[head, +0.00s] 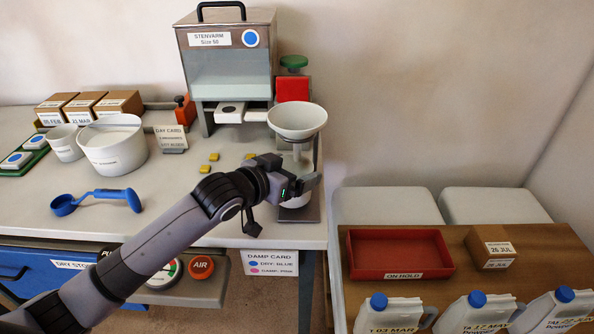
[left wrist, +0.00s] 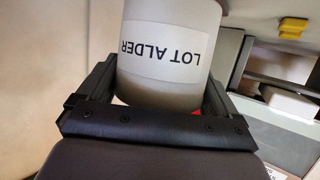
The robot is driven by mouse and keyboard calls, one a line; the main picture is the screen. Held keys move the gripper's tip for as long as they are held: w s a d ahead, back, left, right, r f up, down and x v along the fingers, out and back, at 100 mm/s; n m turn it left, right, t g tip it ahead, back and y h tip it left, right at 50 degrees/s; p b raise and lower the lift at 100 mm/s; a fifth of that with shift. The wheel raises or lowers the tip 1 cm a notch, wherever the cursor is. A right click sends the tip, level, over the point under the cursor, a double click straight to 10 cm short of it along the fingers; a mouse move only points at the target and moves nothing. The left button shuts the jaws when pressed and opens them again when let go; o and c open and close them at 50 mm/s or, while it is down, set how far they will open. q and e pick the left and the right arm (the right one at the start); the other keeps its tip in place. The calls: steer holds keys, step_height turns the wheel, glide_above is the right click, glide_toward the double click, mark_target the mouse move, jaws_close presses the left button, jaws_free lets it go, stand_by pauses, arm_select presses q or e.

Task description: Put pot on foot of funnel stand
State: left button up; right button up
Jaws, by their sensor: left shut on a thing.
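A white pot (left wrist: 170,55) with a "LOT ALDER" label sits between the fingers of my left gripper (head: 305,184), which is shut on it. In the head view the pot (head: 297,200) is mostly hidden behind the gripper. It is under the white funnel (head: 297,119) of the funnel stand, at the stand's dark foot (head: 312,211). I cannot tell whether the pot's base touches the foot. My right gripper is not in view.
A dispenser labelled "STENVARM" (head: 228,62) stands behind the funnel stand. A large white tub (head: 114,150), a blue scoop (head: 97,199) and small yellow pieces are on the worktop (head: 170,221). A red tray (head: 398,254) and white jugs are to the right.

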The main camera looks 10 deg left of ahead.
arm_select(q)
steer(key=shift+x, duration=0.95)
steer(key=shift+f, duration=0.4)
steer(key=o, duration=0.7)
steer(key=shift+s+f, duration=0.1)
steer(key=shift+f, duration=0.05)
steer(key=shift+o, duration=0.2)
steer(key=v, duration=1.2)
